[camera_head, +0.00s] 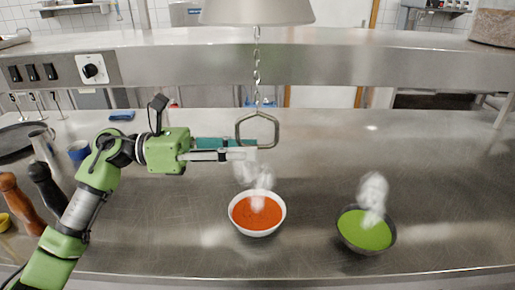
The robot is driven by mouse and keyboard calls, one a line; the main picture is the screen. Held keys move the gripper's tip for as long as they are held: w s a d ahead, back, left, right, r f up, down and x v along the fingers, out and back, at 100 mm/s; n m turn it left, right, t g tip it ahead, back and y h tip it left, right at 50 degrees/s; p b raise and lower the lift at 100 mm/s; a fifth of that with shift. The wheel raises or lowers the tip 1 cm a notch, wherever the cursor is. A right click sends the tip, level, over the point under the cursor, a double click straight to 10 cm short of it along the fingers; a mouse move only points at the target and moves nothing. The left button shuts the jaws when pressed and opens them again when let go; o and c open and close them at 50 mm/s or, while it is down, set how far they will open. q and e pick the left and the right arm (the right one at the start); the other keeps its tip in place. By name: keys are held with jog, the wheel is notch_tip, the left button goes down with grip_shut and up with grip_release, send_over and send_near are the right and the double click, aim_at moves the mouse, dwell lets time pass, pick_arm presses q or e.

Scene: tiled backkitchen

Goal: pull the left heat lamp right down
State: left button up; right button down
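One heat lamp (257,12) shows at the top of the head view as a grey metal shade, its upper part cut off. A chain (257,65) hangs from it and ends in an angular metal pull handle (277,130). My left gripper (254,149) reaches in from the left, its fingertips at the handle's lower left part. The fingers lie close together and overlap the handle in the picture. I cannot tell whether they grip it. My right gripper is not in view.
Below the handle, a white bowl of orange-red soup (257,212) steams on the steel counter (310,255). A dark bowl of green soup (364,230) steams to the right. A steel shelf (400,62) crosses behind. Pepper mills (46,186) stand at the left. The counter's right side is clear.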

pick_arm(q)
jog(key=a, duration=0.8)
jog(key=shift+a, duration=0.4)
jog(key=shift+f, duration=0.1)
